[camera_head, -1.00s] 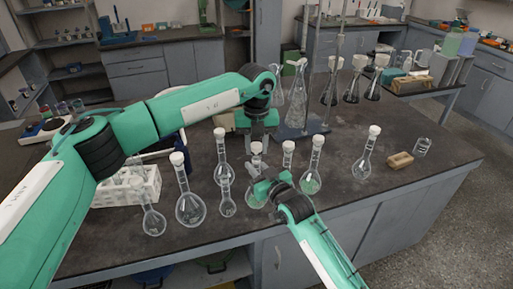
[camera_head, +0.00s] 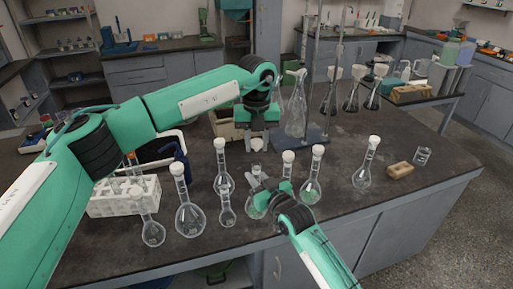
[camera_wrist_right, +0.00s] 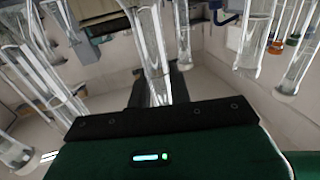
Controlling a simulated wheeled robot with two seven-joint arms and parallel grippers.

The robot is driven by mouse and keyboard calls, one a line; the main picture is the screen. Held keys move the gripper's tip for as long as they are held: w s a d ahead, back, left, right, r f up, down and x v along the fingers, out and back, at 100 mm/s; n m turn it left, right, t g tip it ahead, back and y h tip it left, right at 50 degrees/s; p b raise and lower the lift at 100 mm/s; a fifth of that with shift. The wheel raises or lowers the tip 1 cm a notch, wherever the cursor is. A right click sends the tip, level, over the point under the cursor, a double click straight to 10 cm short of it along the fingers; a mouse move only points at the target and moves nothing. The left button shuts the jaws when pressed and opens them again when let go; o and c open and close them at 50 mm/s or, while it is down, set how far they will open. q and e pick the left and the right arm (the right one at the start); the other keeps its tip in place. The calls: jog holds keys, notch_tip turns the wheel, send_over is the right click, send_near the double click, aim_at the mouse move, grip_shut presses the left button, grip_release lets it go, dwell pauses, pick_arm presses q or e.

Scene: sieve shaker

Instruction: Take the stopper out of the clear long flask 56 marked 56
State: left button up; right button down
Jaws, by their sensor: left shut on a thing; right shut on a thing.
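My left gripper (camera_head: 257,138) is shut on a white stopper (camera_head: 256,143) above the middle of the bench. Below it, my right gripper (camera_head: 262,184) is shut on a clear long-necked flask (camera_head: 254,208), whose bulb shows under the gripper. The flask's neck is partly hidden by my right gripper, and no number is readable on it. The stopper appears raised over the neck, but I cannot tell whether its lower end is clear of the mouth. The right wrist view shows a clear glass neck (camera_wrist_right: 152,50) close above my dark gripper edge.
Stoppered flasks stand close on both sides, including one at the left (camera_head: 189,215) and one at the right (camera_head: 311,188). A white rack (camera_head: 105,205) stands at the left. A wooden block (camera_head: 400,170) and a beaker (camera_head: 422,157) stand at the right. A stand (camera_head: 316,135) is behind.

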jog(key=c, duration=1.2)
grip_release()
